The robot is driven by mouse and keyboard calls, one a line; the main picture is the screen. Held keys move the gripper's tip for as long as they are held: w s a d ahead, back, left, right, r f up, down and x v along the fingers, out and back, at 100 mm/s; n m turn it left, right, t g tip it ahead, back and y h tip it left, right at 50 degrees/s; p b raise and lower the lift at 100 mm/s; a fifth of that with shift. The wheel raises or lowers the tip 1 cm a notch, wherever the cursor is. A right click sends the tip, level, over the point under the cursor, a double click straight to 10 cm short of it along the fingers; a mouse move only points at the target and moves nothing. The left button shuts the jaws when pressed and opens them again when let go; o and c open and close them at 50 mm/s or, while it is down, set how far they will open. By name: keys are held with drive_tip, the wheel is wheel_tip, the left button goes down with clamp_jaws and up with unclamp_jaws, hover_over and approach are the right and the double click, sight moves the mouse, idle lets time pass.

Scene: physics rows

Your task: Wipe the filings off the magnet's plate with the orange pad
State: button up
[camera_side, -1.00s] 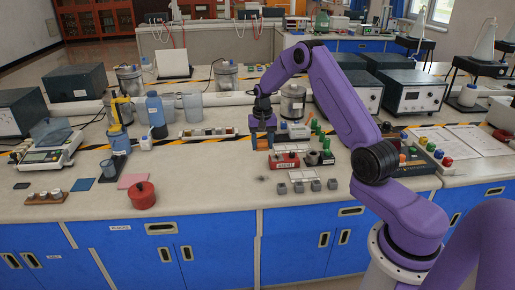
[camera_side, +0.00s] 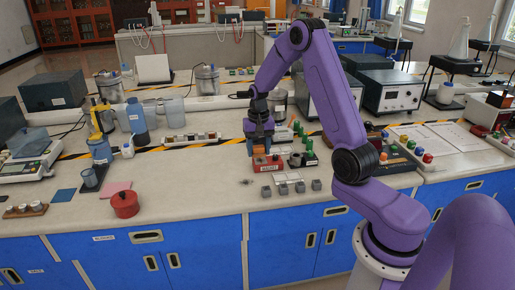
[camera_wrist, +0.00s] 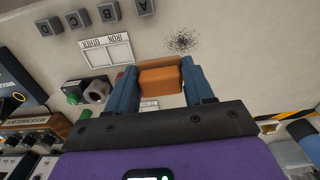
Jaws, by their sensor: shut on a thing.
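My gripper (camera_side: 261,148) is shut on the orange pad (camera_wrist: 161,80), which sits between its two blue fingers in the wrist view. In the side view the pad is low over the red magnet box (camera_side: 267,164), at its left part. I cannot tell whether it touches the box's plate, which my gripper and pad largely hide. A dark patch of filings (camera_wrist: 182,41) lies on the bench, apart from the pad; it shows faintly in the side view (camera_side: 246,182). Any filings on the plate are hidden or too small to tell.
A white two-part card marked IRON and OTHER (camera_wrist: 107,50) lies on the bench, with several lettered grey blocks (camera_wrist: 108,11) beside it. Green-topped items (camera_side: 308,145) stand right of the magnet box. The bench between pot and filings is clear.

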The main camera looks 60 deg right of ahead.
drive_tip(key=o, duration=0.3)
drive_tip(key=shift+c, duration=1.1)
approach(261, 161)
drive_tip(key=s+a+r, duration=0.1)
drive_tip(key=s+a, duration=0.1)
drive_tip(key=shift+f, duration=4)
drive_tip(key=shift+w+d, duration=0.85)
drive_tip(key=shift+w, duration=0.1)
drive_tip(key=shift+c, duration=0.3)
drive_tip(key=shift+w+d+r, duration=0.1)
drive_tip(key=shift+w+d, duration=0.95)
drive_tip(key=shift+d, duration=0.05)
drive_tip(key=shift+s+a, duration=2.05)
wheel_tip(261, 161, up, 8)
